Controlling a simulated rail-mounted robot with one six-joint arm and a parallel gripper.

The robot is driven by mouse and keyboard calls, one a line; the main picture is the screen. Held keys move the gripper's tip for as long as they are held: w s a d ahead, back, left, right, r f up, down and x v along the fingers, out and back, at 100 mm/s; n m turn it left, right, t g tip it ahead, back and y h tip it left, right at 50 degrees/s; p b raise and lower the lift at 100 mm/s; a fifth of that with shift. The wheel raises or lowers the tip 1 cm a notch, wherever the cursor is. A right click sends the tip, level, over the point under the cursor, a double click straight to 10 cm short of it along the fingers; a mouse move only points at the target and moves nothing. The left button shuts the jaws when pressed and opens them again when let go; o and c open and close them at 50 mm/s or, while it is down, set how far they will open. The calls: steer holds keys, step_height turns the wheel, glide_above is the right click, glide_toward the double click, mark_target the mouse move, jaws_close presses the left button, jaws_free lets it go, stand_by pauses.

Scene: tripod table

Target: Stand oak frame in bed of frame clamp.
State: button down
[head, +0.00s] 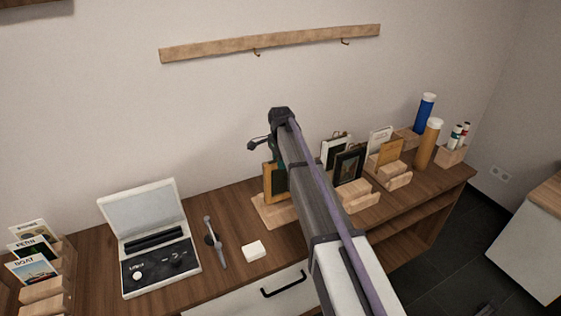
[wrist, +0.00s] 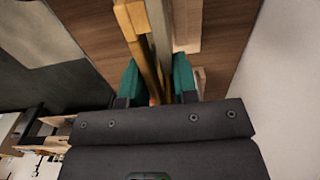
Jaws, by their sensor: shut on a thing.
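The oak frame (head: 268,184), with a dark green panel, stands nearly upright left of my arm in the head view. Its golden edge (wrist: 137,42) runs away from my gripper in the wrist view. My gripper (wrist: 157,82) is shut on the oak frame, with a teal finger on each side. In the head view my arm hides most of the fingers and part of the frame. A pale wooden base (head: 266,215), which looks like the frame clamp, lies under the frame. Whether the frame touches its bed, I cannot tell.
Right of my arm stand a dark framed picture (head: 349,165), wooden card holders (head: 390,172) and an orange tube (head: 428,145). Bare tabletop (head: 235,205) shows left of the base.

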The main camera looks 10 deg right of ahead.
steer(key=shift+f+b, duration=1.1)
steer(key=shift+f, duration=0.25)
steer(key=c, duration=0.8)
jaws_free()
steer(key=shift+r, duration=0.15)
step_height(320, 180, up, 9)
steer(key=p, duration=0.9)
